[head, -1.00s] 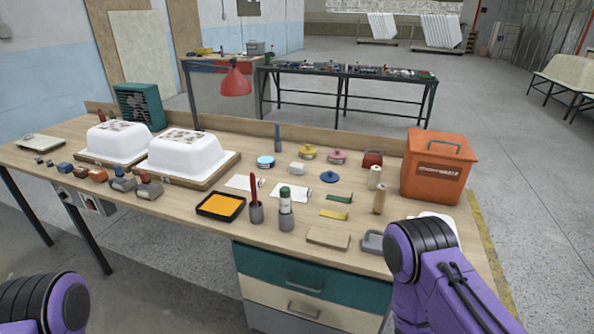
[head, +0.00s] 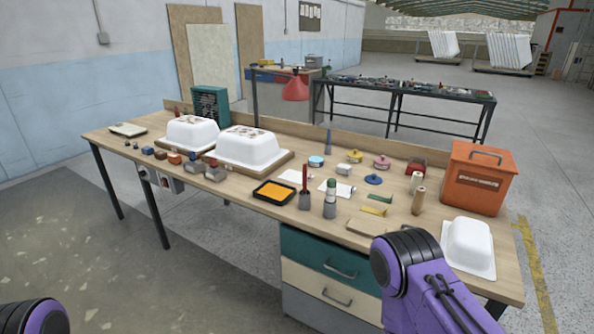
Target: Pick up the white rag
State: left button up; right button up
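A small white lump (head: 344,169), perhaps the folded white rag, lies on the wooden workbench (head: 235,222), but it is too small to tell for sure. Two flat white sheets lie near it, one on the left (head: 294,177) and one with a dark mark on the right (head: 330,187). Purple links of my arms show at the bottom left and bottom right. Neither gripper is in view.
White tub shells stand on the bench: two on the left (head: 190,132) (head: 250,146), one at the right end (head: 468,247). An orange box (head: 478,178), black tray with orange inside (head: 273,192), bottles and blocks crowd the top. Drawers (head: 330,275) are below.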

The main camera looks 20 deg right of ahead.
aim_at(342, 168)
jog(key=u, duration=1)
jog(key=i, duration=1.15)
jog(key=z, duration=0.25)
